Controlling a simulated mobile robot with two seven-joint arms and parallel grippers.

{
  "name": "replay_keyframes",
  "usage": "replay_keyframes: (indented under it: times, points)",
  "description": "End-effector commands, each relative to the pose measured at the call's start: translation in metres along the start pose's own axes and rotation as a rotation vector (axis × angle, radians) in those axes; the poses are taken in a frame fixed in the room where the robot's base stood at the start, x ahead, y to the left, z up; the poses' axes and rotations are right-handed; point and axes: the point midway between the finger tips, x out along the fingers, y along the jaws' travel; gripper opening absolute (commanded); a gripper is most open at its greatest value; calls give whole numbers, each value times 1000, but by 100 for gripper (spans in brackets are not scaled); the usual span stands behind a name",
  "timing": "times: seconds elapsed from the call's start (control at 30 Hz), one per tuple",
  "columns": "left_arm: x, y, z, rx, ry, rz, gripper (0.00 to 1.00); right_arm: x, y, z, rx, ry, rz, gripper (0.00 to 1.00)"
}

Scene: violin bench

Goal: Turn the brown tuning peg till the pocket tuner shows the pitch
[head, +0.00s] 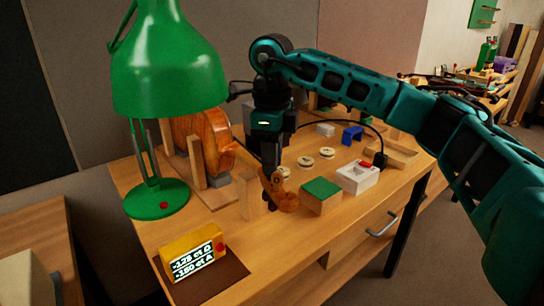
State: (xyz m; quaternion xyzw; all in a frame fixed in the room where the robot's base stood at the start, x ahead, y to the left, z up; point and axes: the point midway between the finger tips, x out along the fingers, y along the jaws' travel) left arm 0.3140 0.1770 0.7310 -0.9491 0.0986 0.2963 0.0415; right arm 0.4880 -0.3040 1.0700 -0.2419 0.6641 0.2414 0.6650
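The violin (200,140) lies in a wooden stand at the left of the bench, its body partly behind the lamp. Its brown scroll and pegbox (280,192) stick out towards the front middle. My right gripper (272,168) points down at the pegbox from above. Its fingertips overlap the peg area, so I cannot tell whether they are closed on a peg. The brown tuning peg cannot be told apart with certainty. My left gripper is out of view.
A green lamp (166,65) stands at the left rear, close to the violin. A green-topped wooden block (321,196) and a white box (357,178) with a red top part sit right of the pegbox. Small round pieces (305,162) lie behind. The bench's front right is clear.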

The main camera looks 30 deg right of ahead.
Motion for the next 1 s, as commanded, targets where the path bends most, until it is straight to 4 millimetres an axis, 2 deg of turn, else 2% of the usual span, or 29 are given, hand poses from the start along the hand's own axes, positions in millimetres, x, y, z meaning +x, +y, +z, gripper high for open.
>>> replay_keyframes:
  times: [0.17, 0.27, 0.37, 0.63, 0.7, 0.83, 1.0]
  points:
    - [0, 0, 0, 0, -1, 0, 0, -1, 0, 0, -1, 0, 0, 22]
    - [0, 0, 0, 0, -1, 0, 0, -8, 0, 0, -1, -1, 0, 22]
    - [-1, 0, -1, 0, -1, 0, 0, -24, 0, 1, -1, -3, 0, 22]
    - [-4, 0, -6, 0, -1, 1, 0, -86, 0, 1, -2, -4, -1, 22]
    - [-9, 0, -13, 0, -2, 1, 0, -102, 0, 0, 0, -2, -3, 22]
    - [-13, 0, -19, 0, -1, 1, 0, -119, 0, 0, 0, -2, -2, 22]
    - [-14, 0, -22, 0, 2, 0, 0, -129, 0, 0, 0, 0, -1, 22]
